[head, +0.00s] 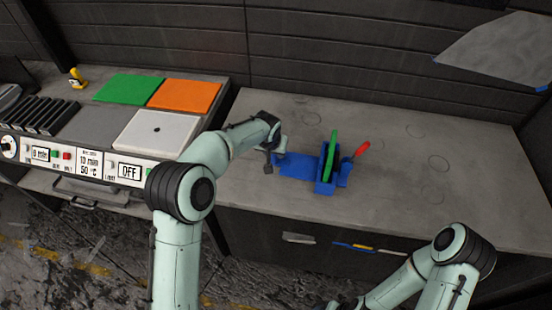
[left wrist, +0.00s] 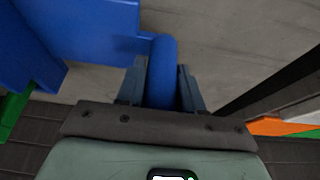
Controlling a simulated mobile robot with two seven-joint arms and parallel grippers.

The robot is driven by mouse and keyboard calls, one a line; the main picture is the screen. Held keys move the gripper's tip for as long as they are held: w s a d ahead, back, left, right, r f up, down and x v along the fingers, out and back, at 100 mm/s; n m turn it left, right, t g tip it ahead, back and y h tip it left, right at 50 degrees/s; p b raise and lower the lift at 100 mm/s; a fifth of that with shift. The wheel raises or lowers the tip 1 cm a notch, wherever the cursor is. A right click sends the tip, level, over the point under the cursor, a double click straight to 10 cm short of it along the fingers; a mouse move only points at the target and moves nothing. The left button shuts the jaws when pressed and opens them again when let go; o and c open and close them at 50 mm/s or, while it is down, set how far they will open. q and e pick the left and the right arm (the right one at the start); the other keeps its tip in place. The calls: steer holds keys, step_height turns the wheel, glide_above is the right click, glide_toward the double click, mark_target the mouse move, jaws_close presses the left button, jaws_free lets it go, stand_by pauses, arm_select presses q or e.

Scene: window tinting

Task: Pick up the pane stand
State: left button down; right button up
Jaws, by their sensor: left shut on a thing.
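The blue pane stand (head: 298,166) is on the grey worktop in the head view, with a green pane (head: 332,150) upright in its slot. My left gripper (head: 277,160) is at the stand's left end. In the left wrist view, the gripper (left wrist: 162,85) is shut on the stand's rounded blue handle (left wrist: 162,60), with a finger on each side. The blue body (left wrist: 85,30) fills the upper left there. I cannot tell whether the stand is off the worktop. My right gripper is out of view; only my right arm shows at the lower right.
A red-handled tool (head: 361,149) is at the stand's right side. The worktop (head: 450,205) is clear to the right. A control bench with green (head: 128,89), orange (head: 185,95) and white (head: 157,133) plates stands left. A grey sheet (head: 497,50) is at the upper right.

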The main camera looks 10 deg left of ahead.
arm_select(q)
step_height(320, 180, up, 16)
steer(key=p, duration=0.2)
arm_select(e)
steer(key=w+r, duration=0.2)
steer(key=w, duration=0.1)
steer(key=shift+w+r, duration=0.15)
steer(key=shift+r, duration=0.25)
arm_select(q)
steer(key=shift+d+r, duration=0.1)
